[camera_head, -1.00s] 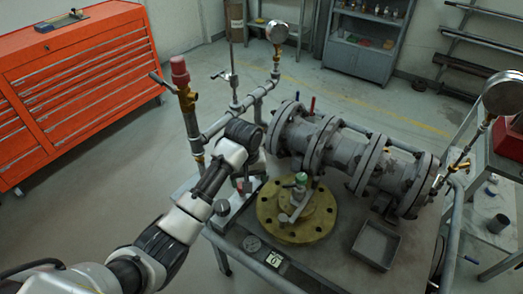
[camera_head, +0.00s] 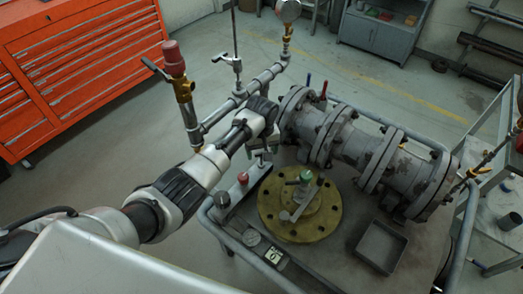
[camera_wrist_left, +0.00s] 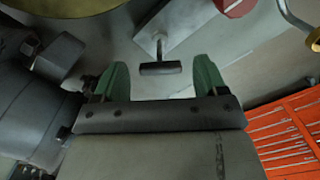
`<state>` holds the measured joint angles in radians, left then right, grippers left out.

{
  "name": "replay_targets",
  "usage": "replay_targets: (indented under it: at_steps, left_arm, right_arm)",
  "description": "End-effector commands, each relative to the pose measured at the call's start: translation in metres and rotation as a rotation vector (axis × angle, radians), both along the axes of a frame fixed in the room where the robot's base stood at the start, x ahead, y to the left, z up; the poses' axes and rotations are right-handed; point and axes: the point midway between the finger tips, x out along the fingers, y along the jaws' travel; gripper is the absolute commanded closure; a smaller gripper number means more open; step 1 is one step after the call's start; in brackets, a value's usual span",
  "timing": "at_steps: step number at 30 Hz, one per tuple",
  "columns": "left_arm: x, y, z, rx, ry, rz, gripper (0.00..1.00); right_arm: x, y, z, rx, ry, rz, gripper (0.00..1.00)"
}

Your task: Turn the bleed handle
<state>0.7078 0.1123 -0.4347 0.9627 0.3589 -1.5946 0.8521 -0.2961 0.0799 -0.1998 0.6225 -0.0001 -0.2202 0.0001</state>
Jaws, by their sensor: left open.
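A small dark T-shaped handle (camera_wrist_left: 160,69), which I take for the bleed handle, stands on a thin stem on a pale grey plate (camera_wrist_left: 178,24). In the head view this handle (camera_head: 262,157) is at the plate's far end, just below my left gripper (camera_head: 264,128). In the left wrist view my left gripper (camera_wrist_left: 161,75) is open, with its two green fingers on either side of the crossbar. Gaps show between the crossbar and both fingers. The fingers are mostly hidden in the head view. My right gripper is out of view.
A flanged grey valve body (camera_head: 365,150) lies close to the right of my gripper. A yellow flange (camera_head: 325,222) with a lever is beside the plate. A red knob (camera_head: 243,178) sits on the plate. A red-capped pipe (camera_head: 180,85) stands left, near my forearm.

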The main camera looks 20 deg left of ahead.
Motion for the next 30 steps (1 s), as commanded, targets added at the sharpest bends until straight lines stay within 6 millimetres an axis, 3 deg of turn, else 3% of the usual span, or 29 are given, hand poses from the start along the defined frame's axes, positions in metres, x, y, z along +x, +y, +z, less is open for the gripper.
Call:
replay_targets:
  at_steps: [4,12,21,30]
  left_arm:
    - [0.000,0.000,-0.008,0.000,0.000,-0.001,0.28]
    - [0.000,0.000,-0.009,0.000,-0.001,-0.001,0.29]
    - [0.000,0.000,-0.009,0.001,-0.001,-0.001,0.75]
    - [0.000,0.000,-0.008,0.000,0.000,-0.032,0.77]
  right_arm:
    - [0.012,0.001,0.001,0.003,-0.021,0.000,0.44]
    - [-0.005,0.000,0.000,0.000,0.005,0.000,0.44]
    - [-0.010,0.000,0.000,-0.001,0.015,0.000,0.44]
    - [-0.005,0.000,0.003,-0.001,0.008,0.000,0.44]
